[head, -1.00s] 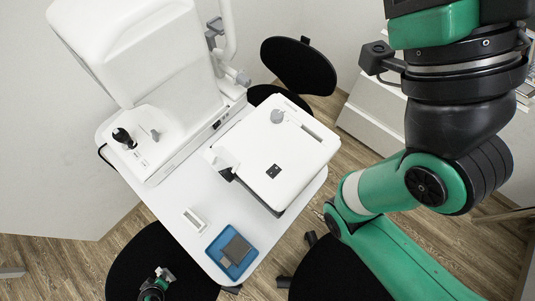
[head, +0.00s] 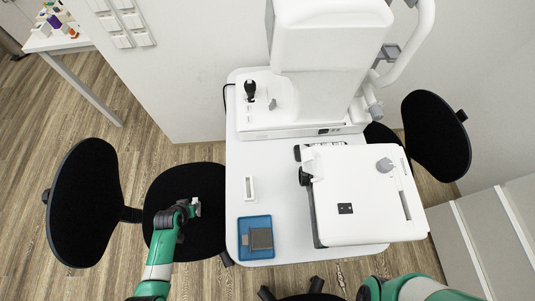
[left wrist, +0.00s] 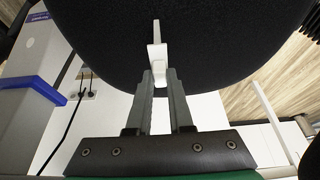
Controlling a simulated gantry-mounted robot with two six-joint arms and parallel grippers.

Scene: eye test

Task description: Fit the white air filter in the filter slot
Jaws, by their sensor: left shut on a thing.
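My left gripper (head: 193,209) is over the black chair seat left of the table. In the left wrist view its fingers (left wrist: 161,74) are shut on a small white piece (left wrist: 156,52), which looks like the air filter; a thin strip of it sticks out beyond the fingertips. A small white frame with a long narrow opening (head: 245,190) lies on the table's left part, apart from the gripper; it may be the filter slot. The white device (head: 370,205) also has a narrow grey recess near its right edge. My right gripper is out of view; part of a green arm shows at bottom right.
A blue tray (head: 243,222) with a grey block (head: 261,239) stands at the table's front left. A large white machine (head: 330,60) fills the back. Black chairs (head: 85,205) stand left and right of the table (head: 280,185). The strip between frame and device is clear.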

